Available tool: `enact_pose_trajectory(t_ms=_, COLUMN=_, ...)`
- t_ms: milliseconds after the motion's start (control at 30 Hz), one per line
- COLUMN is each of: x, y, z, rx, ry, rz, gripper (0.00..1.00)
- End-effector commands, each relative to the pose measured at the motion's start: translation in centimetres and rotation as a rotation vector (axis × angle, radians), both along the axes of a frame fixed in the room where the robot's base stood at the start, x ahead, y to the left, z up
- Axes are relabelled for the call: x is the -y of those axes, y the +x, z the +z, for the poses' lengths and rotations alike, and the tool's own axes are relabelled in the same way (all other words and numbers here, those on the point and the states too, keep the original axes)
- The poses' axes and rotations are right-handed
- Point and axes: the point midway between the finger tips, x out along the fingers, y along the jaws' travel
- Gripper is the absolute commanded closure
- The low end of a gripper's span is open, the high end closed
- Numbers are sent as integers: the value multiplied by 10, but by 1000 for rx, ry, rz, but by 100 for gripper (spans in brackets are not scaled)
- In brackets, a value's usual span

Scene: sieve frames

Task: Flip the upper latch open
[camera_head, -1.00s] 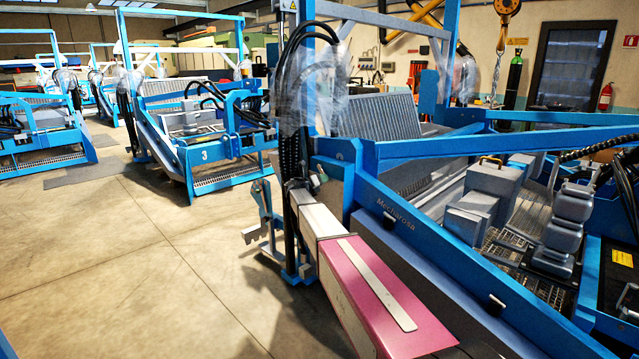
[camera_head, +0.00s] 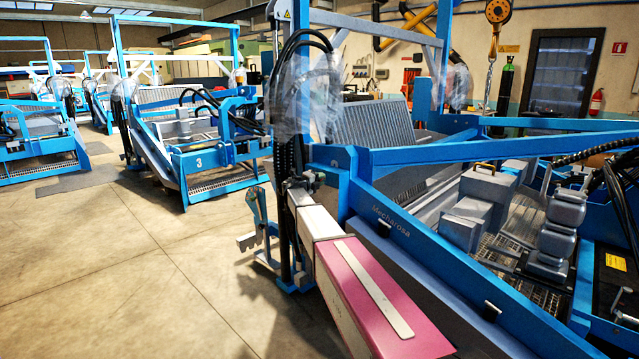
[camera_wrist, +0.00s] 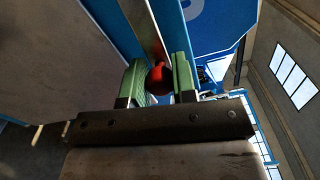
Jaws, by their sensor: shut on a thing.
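In the wrist view, my gripper (camera_wrist: 159,76) has its two green fingers on either side of a red rounded knob (camera_wrist: 158,80) and is shut on it. A narrow metal bar (camera_wrist: 143,30) runs from the knob along a blue frame part (camera_wrist: 199,14); it looks like the latch's lever. In the head view, my arm reaches toward the blue upright (camera_head: 331,165) of the nearest machine. The gripper and the knob cannot be made out there, behind my arm and beside dark hoses.
The nearest blue machine (camera_head: 430,245) fills the right side, with long beams close to my arm. Black hoses (camera_head: 291,130) and clear wrapping hang near the upright. Another blue machine (camera_head: 205,165) stands behind. The concrete floor (camera_head: 110,265) at left is clear.

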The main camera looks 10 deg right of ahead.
Motion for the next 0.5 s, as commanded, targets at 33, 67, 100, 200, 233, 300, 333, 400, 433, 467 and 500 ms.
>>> enact_pose_trajectory(t_ms=33, x=1, y=0, z=4, rx=-3, ry=-10, rz=-3, gripper=100)
enact_pose_trajectory(t_ms=67, x=1, y=0, z=5, rx=-8, ry=-13, rz=-3, gripper=100)
enact_pose_trajectory(t_ms=100, x=1, y=0, z=5, rx=-14, ry=-18, rz=-3, gripper=100)
enact_pose_trajectory(t_ms=200, x=1, y=0, z=6, rx=-23, ry=-25, rz=-2, gripper=100)
enact_pose_trajectory(t_ms=233, x=1, y=0, z=6, rx=-24, ry=-26, rz=-2, gripper=100)
enact_pose_trajectory(t_ms=300, x=1, y=1, z=6, rx=-27, ry=-28, rz=-1, gripper=100)
enact_pose_trajectory(t_ms=333, x=1, y=1, z=6, rx=-27, ry=-28, rz=-1, gripper=100)
enact_pose_trajectory(t_ms=400, x=1, y=1, z=7, rx=-27, ry=-28, rz=-1, gripper=100)
enact_pose_trajectory(t_ms=433, x=1, y=1, z=7, rx=-27, ry=-28, rz=-1, gripper=100)
enact_pose_trajectory(t_ms=467, x=1, y=1, z=7, rx=-27, ry=-28, rz=0, gripper=100)
enact_pose_trajectory(t_ms=500, x=1, y=1, z=7, rx=-27, ry=-28, rz=0, gripper=100)
